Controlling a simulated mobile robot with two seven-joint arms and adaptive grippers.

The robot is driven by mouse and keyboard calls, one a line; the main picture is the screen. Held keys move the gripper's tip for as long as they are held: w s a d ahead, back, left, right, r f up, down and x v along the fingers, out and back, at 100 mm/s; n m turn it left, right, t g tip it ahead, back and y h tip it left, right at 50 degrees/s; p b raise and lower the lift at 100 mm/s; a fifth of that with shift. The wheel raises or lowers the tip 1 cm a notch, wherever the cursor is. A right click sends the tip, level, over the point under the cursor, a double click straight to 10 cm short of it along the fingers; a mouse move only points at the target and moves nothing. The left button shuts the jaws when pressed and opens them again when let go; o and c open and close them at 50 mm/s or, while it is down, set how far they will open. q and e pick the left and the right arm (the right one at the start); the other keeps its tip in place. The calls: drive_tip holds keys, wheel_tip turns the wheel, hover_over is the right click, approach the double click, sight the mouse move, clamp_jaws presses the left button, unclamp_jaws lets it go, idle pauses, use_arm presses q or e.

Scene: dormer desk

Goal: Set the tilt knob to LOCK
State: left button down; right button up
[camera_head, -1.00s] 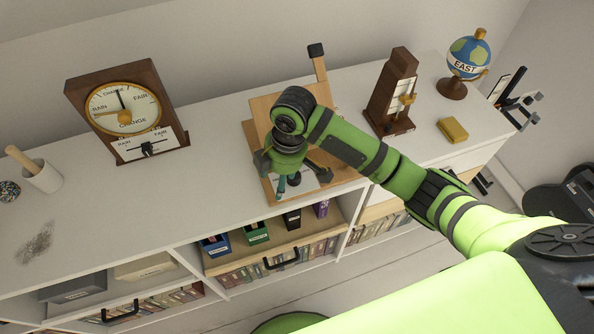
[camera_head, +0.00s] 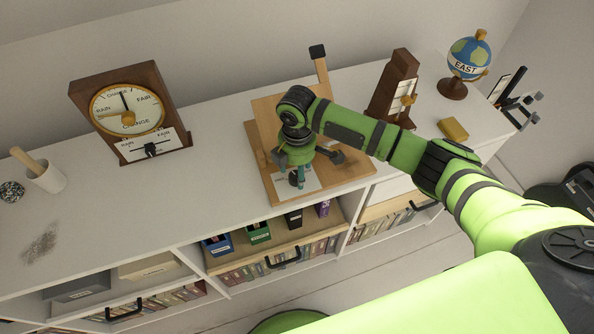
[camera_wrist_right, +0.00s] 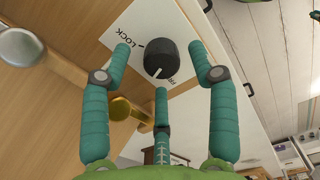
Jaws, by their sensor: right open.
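The tilt knob (camera_wrist_right: 160,58) is a black round knob on a white label plate (camera_wrist_right: 187,38). In the right wrist view, LOCK is printed to its upper left and FREE, partly hidden, below it. The knob's white pointer line lies at its lower edge, nearer FREE. In the head view the knob (camera_head: 294,181) shows small on the white plate at the board's front. My right gripper (camera_head: 299,176) is over the plate. Its teal fingers (camera_wrist_right: 160,72) are open around the knob, with visible gaps. My left gripper is not in view.
A wooden board (camera_head: 348,172) carries the plate; a brass knob (camera_wrist_right: 120,108) shows beside it. A barometer-like dial (camera_head: 126,108) stands left. A wooden stand (camera_head: 391,88), a yellow block (camera_head: 453,129) and a globe (camera_head: 468,55) stand right.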

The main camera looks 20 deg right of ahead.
drive_tip(key=shift+f, duration=0.95)
drive_tip(key=shift+c, duration=0.4)
drive_tip(key=c, duration=1.1)
drive_tip(key=shift+o, duration=0.2)
drive_tip(key=shift+r+p, duration=0.15)
drive_tip(key=shift+p, duration=0.35)
drive_tip(key=shift+s+r+m+p, duration=0.1)
drive_tip(key=shift+m+p, duration=1)
drive_tip(key=shift+f+m, duration=0.25)
drive_tip(key=shift+m, duration=0.15)
